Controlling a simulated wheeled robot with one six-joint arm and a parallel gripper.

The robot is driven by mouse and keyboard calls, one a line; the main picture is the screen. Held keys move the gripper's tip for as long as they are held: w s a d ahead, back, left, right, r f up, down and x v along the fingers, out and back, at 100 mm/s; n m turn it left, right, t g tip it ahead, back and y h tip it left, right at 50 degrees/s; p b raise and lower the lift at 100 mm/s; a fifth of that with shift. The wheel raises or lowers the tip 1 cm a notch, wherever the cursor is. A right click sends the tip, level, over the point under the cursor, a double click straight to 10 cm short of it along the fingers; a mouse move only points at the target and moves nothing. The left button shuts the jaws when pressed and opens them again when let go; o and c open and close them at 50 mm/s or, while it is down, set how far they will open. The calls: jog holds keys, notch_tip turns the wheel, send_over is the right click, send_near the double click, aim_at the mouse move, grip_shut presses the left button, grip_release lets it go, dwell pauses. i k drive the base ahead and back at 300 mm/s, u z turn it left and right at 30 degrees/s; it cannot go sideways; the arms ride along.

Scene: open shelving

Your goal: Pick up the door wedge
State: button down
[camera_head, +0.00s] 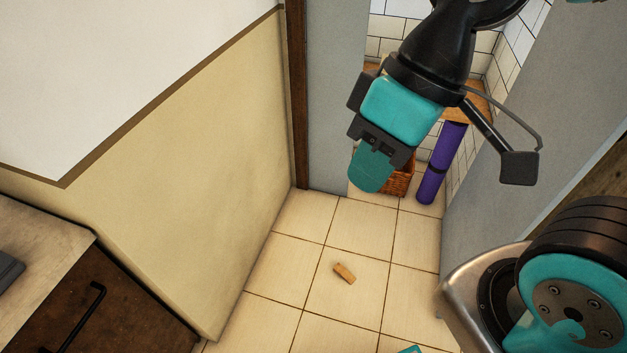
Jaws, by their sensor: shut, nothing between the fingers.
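A small tan block, which looks like the door wedge (344,273), lies on the pale tiled floor in the lower middle of the head view. My gripper (370,178) hangs from the black and teal arm in the upper middle of the picture. It points down and a little left, and its teal fingers are shut with nothing between them. In the picture the fingertips are above the wedge and slightly to its right, clearly apart from it. No part of the wedge is covered by the arm.
A beige wall (200,170) and a dark cabinet (120,310) bound the left. A grey panel (500,170) stands right. Floor around the wedge is clear.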

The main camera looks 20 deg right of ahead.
aim_at(339, 268)
jog(key=k, duration=1.15)
jog(key=z, duration=0.7)
jog(key=i, duration=1.35)
jog(key=u, duration=0.65)
